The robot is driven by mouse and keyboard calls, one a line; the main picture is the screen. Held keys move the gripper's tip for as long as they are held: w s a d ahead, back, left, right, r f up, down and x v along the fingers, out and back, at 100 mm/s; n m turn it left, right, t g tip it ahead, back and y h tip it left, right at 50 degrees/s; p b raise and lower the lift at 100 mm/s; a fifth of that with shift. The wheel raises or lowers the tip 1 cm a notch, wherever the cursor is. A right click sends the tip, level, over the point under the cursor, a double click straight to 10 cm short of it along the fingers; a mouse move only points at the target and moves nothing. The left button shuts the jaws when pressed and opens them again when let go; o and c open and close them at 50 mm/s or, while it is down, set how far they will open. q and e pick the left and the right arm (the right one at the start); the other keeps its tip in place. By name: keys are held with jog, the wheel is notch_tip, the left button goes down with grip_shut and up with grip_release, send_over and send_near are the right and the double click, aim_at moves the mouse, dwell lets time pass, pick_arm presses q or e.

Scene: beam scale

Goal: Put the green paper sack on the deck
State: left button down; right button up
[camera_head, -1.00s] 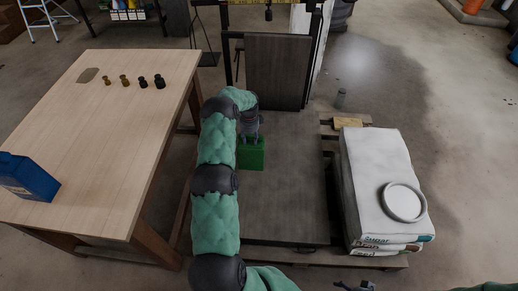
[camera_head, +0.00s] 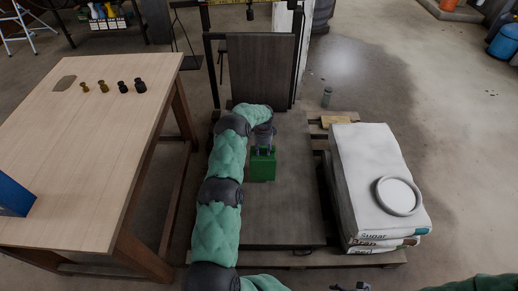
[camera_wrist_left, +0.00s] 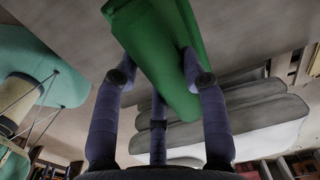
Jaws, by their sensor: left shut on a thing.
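The green paper sack (camera_head: 263,169) is upright over the dark grey deck (camera_head: 290,215) of the beam scale, in the left half of the deck. My left gripper (camera_head: 264,148) is shut on the top of the sack from above. The left wrist view shows the green sack (camera_wrist_left: 155,45) between the fingers. I cannot tell whether the sack's bottom touches the deck. A dark part at the bottom edge of the head view looks like my right gripper (camera_head: 350,287); its fingers are too cut off to read.
A wooden table (camera_head: 75,190) at the left holds several small dark and brass weights and a blue box (camera_head: 14,196). An upright dark panel (camera_head: 261,70) rises behind the deck.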

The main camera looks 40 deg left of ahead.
aim_at(265, 152)
pick_arm(q)
jog(key=shift+w+r, duration=0.1)
jog(key=shift+w, duration=0.2)
jog(key=shift+w+d+f+b, duration=0.1)
jog(key=shift+f+b, duration=0.55)
jog(key=shift+f, duration=0.3)
jog(key=shift+w+d+f+b, duration=0.1)
jog(key=shift+f+b, duration=0.5)
jog(key=shift+f, duration=0.35)
jog(key=shift+r, duration=0.1)
jog(key=c, duration=0.7)
grip_release()
jog(key=shift+s+d+f, duration=0.15)
jog(key=shift+s+f, duration=0.05)
jog(key=shift+f, duration=0.15)
jog(key=shift+r, duration=0.1)
